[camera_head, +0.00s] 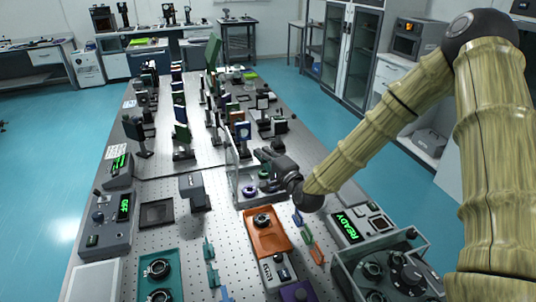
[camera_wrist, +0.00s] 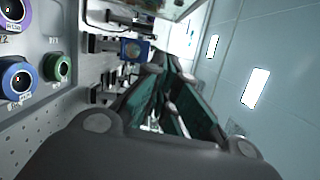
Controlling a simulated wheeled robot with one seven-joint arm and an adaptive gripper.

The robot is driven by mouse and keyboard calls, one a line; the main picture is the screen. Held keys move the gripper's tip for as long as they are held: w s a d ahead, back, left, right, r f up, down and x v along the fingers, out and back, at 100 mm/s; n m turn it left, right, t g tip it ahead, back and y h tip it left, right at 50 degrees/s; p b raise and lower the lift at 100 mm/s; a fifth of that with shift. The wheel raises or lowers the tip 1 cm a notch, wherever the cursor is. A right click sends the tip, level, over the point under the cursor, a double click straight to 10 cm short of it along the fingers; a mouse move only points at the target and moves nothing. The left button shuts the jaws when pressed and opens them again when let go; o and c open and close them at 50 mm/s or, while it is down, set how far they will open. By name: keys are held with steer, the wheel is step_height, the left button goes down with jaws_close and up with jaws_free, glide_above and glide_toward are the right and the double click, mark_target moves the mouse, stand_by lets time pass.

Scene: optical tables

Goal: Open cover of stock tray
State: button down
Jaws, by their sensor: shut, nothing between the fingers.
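A grey tray (camera_head: 242,199) stands mid-table in the head view, with ringed round parts in it. It seems to be the stock tray. A clear, pale-edged panel (camera_head: 231,160) rises at its left side and looks like its cover; how far it is open I cannot tell. My gripper (camera_head: 262,156) is shut and empty beside the tray's upper right; contact with the panel is not clear. In the wrist view my gripper (camera_wrist: 163,62) points away from the camera, with the tray face (camera_wrist: 62,25) and its blue, green and purple rings to the left.
Upright optics mounts (camera_head: 180,125) crowd the table behind the tray. An orange holder (camera_head: 266,232) lies in front, with a READY device (camera_head: 358,228) to its right. A lidded-looking grey box with knobs (camera_head: 390,275) stands at the lower right.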

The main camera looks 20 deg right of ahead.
steer(key=w+a+p, duration=0.3)
steer(key=w+a, duration=0.2)
steer(key=shift+w+a+r, duration=0.2)
steer(key=shift+w+r, duration=0.05)
steer(key=shift+w, duration=0.15)
steer(key=shift+a, duration=0.1)
